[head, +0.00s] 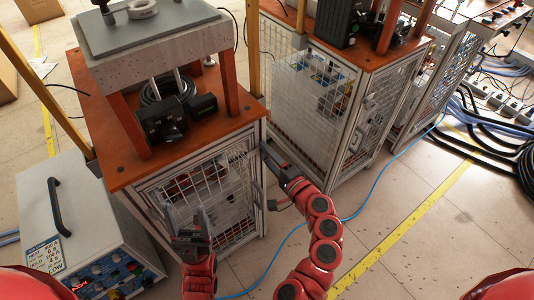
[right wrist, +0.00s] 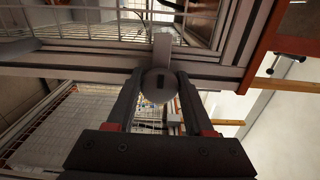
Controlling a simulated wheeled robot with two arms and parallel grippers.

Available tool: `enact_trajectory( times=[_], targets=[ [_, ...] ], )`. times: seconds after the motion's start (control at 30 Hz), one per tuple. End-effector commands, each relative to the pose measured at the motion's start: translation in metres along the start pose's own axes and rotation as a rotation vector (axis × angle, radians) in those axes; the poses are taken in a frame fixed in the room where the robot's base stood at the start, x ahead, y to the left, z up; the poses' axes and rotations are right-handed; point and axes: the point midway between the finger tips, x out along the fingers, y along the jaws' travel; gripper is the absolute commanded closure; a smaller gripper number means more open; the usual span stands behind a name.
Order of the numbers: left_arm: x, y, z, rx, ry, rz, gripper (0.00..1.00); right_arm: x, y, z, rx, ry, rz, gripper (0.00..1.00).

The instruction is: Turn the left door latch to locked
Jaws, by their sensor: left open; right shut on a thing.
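The door latch (right wrist: 160,82) shows in the right wrist view as a round grey knob with a pale flat lever pointing up in the picture, across the metal frame. My right gripper (head: 267,153) is at the right edge of the left cabinet's mesh door (head: 222,182). Its two dark fingers are shut on the latch, one on each side of the knob. In the head view the latch is too small and covered to make out. My left gripper (head: 190,226) is open and empty in front of the lower part of the mesh door.
The cabinet has an orange top (head: 108,160) with a raised grey plate (head: 150,38). A power unit with a black handle (head: 70,225) stands at the left. A second mesh cabinet (head: 315,105) stands to the right. A blue cable (head: 372,205) crosses the floor.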

Motion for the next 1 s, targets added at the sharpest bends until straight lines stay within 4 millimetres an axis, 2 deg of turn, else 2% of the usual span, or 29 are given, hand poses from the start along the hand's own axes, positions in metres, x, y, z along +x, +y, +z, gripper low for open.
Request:
enact_trajectory(
  times=[0.4, 0.43, 0.57, 0.87, 1.0],
  targets=[
    [0.0, 0.0, 0.0, 0.0, 0.0, 0.0, 0.34, 0.0, 0.0, -0.001, 0.006, 0.002, 0.0, 1.0],
    [0.0, 0.0, 0.0, 0.0, 0.0, 0.0, 0.34, 0.0, 0.0, -0.001, 0.006, 0.002, 0.0, 0.43],
    [0.0, 0.0, 0.0, 0.0, 0.0, 0.0, 0.34, 0.0, 0.0, 0.0, 0.005, 0.002, 0.0, 0.2],
    [0.0, 0.0, 0.0, 0.0, 0.0, 0.0, 0.34, -0.001, 0.0, 0.0, 0.005, 0.002, 0.0, 0.2],
    [0.0, 0.0, 0.0, 0.0, 0.0, 0.0, 0.34, -0.013, 0.001, -0.002, 0.005, 0.006, 0.0, 0.2]
  ],
)
